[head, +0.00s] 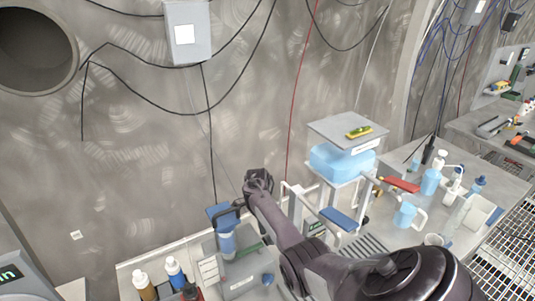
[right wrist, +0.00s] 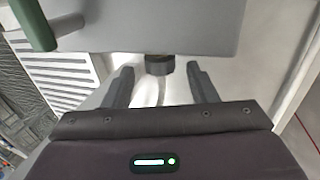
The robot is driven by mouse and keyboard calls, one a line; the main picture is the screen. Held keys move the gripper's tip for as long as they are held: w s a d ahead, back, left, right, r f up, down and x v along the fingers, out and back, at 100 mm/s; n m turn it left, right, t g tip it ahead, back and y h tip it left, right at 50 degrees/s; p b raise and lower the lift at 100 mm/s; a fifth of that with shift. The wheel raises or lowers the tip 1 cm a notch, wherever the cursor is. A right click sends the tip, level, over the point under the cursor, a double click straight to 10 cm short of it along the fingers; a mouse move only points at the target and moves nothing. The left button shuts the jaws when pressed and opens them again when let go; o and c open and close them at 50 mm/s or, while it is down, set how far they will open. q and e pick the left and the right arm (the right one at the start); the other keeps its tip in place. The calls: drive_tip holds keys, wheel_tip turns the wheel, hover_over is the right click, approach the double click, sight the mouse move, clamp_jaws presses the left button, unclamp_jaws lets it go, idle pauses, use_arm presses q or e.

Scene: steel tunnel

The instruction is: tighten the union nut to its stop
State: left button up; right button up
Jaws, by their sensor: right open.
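A dark, ribbed round nut (right wrist: 160,65), which looks like the union nut, sits under the edge of a grey housing (right wrist: 200,25) in the right wrist view. A pale, curved pipe-like shape lies below it. My right gripper (right wrist: 160,84) is open, with one finger on each side of the nut's line. The fingertips look a little short of the nut; I cannot tell the exact gap. In the head view my right gripper (head: 258,180) is at the end of my dark arm, in front of the wall. I cannot make out the nut there. My left gripper is not in view.
A blue tank (head: 340,163) under a grey plate stands right of the gripper. A blue-topped device (head: 222,215) stands close on its left. Bottles (head: 175,271) stand at lower left. A green handle (right wrist: 35,22) shows at the wrist view's upper left. Cables hang on the wall.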

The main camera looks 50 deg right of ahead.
drive_tip(key=shift+x, duration=0.8)
drive_tip(key=c, duration=1)
drive_tip(key=shift+o, duration=0.2)
drive_tip(key=g+b, duration=0.1)
drive_tip(key=b, duration=0.2)
drive_tip(key=g+b, duration=0.1)
drive_tip(key=b, duration=0.2)
drive_tip(key=f+g+y+b, duration=0.1)
drive_tip(key=b, duration=0.3)
drive_tip(key=shift+w+d+g, duration=0.1)
drive_tip(key=shift+w+g, duration=0.2)
drive_tip(key=shift+r+b, duration=0.3)
drive_tip(key=shift+b, duration=0.15)
drive_tip(key=shift+r, duration=0.1)
drive_tip(key=o, duration=1)
drive_tip(key=shift+c, duration=0.2)
